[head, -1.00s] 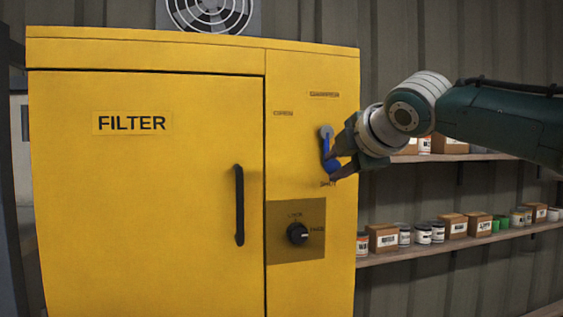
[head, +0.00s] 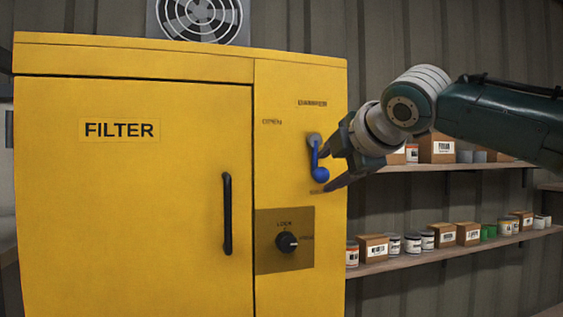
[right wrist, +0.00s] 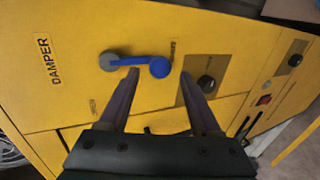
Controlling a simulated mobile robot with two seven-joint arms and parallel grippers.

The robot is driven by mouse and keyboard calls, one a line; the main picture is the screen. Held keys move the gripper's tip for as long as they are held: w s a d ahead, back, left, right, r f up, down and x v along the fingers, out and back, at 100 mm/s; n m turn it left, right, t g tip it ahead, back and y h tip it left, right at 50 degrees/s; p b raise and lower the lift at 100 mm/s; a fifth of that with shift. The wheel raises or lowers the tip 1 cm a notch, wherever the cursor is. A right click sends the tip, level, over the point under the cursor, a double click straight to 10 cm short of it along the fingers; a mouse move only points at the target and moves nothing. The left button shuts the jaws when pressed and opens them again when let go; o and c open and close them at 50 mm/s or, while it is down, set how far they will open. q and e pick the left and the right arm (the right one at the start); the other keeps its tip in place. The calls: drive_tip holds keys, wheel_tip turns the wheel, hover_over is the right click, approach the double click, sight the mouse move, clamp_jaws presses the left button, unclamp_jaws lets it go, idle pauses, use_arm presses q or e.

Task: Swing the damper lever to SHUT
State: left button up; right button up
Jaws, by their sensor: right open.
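The damper lever (head: 315,155) is blue with a round knob and a grey pivot, on the upper right panel of the yellow filter cabinet (head: 50,220). It hangs almost straight down from its pivot, its knob beside a small label that is hard to read in the head view. The OPEN label (head: 272,122) is to the left of the pivot. My right gripper (head: 328,171) is open just right of the knob. In the right wrist view the knob (right wrist: 160,67) shows between the spread fingertips (right wrist: 160,74), with no visible grip. My left gripper is out of view.
A black rotary knob (head: 287,242) on a dark plate sits below the lever. A black door handle (head: 227,213) is to its left. Shelves (head: 440,253) with boxes and cans line the wall to the right.

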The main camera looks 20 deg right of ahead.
drive_tip(key=b+v, duration=0.4)
drive_tip(key=v, duration=0.3)
drive_tip(key=shift+s, duration=0.45)
drive_tip(key=shift+r, duration=0.1)
drive_tip(key=s+a+f+m+g+y+p, duration=0.1)
drive_tip(key=s+a+f+m+g, duration=0.2)
drive_tip(key=f, duration=0.4)
drive_tip(key=s+a+f+m+p, duration=0.1)
drive_tip(key=s+a+f+p, duration=0.15)
drive_tip(key=s+f, duration=0.3)
drive_tip(key=s+a+f+m+g+y, duration=0.1)
drive_tip(key=s+a+f+m+g, duration=0.2)
drive_tip(key=f, duration=0.4)
drive_tip(key=s+d+f+m+g+h+p, duration=0.1)
drive_tip(key=s+f+m, duration=0.3)
drive_tip(key=s, duration=0.7)
drive_tip(key=s+d+f+m+g+h+p, duration=0.1)
drive_tip(key=s+f+m, duration=0.4)
drive_tip(key=s, duration=0.6)
drive_tip(key=shift+s+d+m+g+p, duration=0.3)
drive_tip(key=shift+s+d+g+p, duration=0.1)
drive_tip(key=shift+d+g+p, duration=0.55)
